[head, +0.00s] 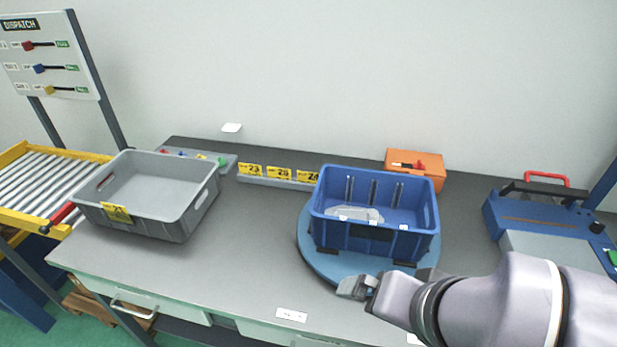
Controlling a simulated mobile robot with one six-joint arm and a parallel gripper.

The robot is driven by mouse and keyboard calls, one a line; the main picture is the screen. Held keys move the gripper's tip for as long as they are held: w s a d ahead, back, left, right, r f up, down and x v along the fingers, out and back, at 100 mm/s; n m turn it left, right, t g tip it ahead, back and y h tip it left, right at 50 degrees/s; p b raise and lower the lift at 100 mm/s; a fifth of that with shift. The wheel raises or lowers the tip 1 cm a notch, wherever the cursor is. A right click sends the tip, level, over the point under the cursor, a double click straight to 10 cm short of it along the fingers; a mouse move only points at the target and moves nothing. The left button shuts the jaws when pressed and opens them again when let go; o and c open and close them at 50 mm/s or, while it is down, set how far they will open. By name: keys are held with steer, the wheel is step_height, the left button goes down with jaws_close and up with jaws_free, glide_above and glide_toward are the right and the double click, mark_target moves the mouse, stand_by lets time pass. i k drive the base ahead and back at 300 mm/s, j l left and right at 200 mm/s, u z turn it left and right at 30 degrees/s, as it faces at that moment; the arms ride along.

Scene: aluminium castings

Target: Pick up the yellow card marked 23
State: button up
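The yellow card marked 23 (250,170) stands at the left end of a low grey card rack (270,183) at the back of the table. My gripper (352,288) is at the front right, near the front rim of the blue turntable, well in front and to the right of the card. It is small and seen from the side, so its finger gap does not show. I see nothing held in it.
A blue crate (372,239) with grey castings inside stands on the blue turntable (310,248). A grey bin (150,220) with a yellow card is at left. An orange box (425,160) stands behind the crate. The table between bin and turntable (255,235) is clear.

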mark_target(245, 168)
steer(key=i+j+z, duration=0.1)
steer(key=j+z, duration=0.25)
steer(key=j, duration=0.3)
steer(key=j+z, duration=0.35)
steer(key=j, duration=0.3)
steer(key=j+z, duration=0.35)
steer(key=j, duration=0.3)
steer(key=k+j+z, duration=0.2)
steer(key=j+z, duration=0.15)
steer(key=j, duration=0.3)
